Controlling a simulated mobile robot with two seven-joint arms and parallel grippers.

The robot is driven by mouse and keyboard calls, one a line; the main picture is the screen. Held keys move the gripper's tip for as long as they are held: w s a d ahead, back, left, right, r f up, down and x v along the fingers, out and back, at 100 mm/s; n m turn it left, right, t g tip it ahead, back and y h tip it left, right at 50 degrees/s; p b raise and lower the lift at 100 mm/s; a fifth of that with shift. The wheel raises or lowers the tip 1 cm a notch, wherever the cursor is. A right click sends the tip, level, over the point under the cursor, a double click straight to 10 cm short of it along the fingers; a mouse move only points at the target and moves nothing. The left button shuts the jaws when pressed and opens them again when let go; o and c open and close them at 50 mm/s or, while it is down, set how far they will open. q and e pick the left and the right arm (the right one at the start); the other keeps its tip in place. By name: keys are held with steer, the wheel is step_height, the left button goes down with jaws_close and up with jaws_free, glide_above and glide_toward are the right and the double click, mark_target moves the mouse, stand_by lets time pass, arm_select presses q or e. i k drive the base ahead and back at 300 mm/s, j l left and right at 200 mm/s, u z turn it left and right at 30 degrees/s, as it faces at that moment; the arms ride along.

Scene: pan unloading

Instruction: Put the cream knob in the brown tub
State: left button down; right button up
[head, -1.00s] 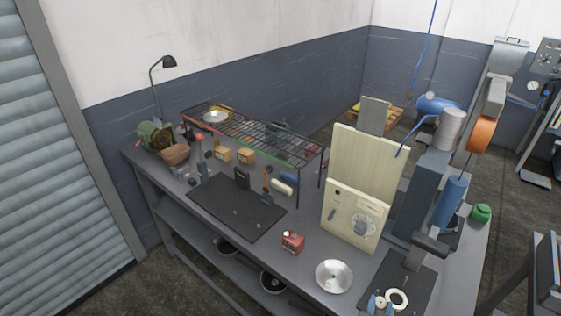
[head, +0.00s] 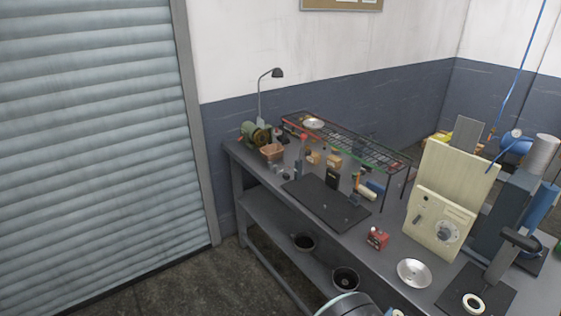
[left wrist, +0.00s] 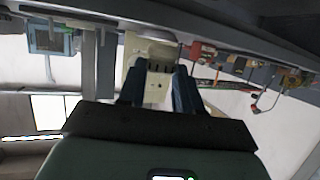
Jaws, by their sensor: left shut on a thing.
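The brown tub (head: 272,153) stands at the far left end of the workbench, beside the green grinder. My left gripper (left wrist: 160,68) shows in the left wrist view, its two blue fingers closed on a small cream thing, the cream knob (left wrist: 157,92). The knob is hard to tell from the cream panel behind it. In the head view only a sliver of this gripper shows at the bottom edge, so the knob is hidden there. The gripper is well to the right of the tub and nearer to me. My right gripper is not in view.
A wire rack (head: 350,145) stands over the back of the bench (head: 330,245). A dark mat (head: 325,203), a red box (head: 377,239), a metal bowl (head: 414,272) and a cream machine (head: 440,225) occupy the bench. A lamp (head: 262,95) rises behind the tub.

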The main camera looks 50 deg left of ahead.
mark_target(272, 158)
steer(key=j+z, duration=0.1)
steer(key=j, duration=0.8)
steer(key=j+z, duration=0.1)
steer(key=j, duration=0.8)
steer(key=k+j+z, duration=0.1)
steer(key=j, duration=0.8)
steer(key=k+j+z, duration=0.1)
steer(key=j, duration=0.8)
